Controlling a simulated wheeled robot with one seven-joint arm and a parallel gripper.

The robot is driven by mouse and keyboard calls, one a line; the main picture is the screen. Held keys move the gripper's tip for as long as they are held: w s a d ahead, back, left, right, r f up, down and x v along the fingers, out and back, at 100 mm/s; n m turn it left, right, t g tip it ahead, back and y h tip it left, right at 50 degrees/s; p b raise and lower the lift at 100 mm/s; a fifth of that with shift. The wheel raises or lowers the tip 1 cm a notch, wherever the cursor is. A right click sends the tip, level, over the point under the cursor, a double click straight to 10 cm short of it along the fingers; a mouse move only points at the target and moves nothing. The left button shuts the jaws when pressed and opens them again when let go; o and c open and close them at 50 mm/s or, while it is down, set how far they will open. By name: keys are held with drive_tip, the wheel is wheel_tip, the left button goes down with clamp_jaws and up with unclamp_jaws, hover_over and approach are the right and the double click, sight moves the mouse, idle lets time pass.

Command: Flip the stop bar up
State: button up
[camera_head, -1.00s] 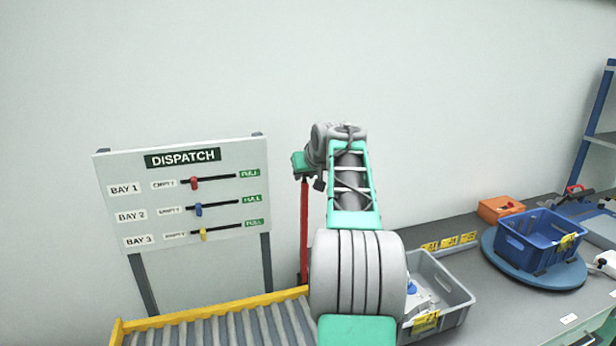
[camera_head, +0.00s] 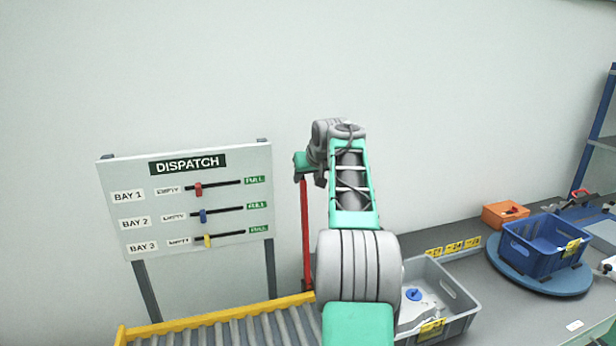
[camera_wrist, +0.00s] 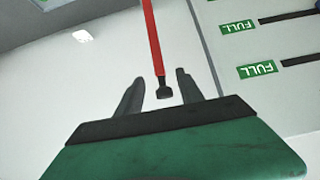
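The stop bar is a thin red bar (camera_head: 305,235) standing upright at the end of the roller conveyor, left of my arm in the head view. In the wrist view the red bar (camera_wrist: 153,38) comes down from the top edge and ends in a dark tip. My gripper (camera_wrist: 159,82) is open, with a dark finger on each side of that tip and visible gaps to both. In the head view my gripper (camera_head: 307,176) is at the upper end of the bar; its fingers are too small to make out there.
The roller conveyor (camera_head: 220,316) with yellow rails lies below the dispatch board (camera_head: 120,180). A grey bin (camera_head: 455,318) stands right of my arm on the bench. A blue crate (camera_head: 520,262) sits on a round blue turntable (camera_head: 560,281), with an orange box (camera_head: 500,215) behind.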

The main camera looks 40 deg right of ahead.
drive_tip(key=b+v, duration=0.1)
drive_tip(key=v, duration=0.7)
drive_tip(key=shift+b, duration=0.3)
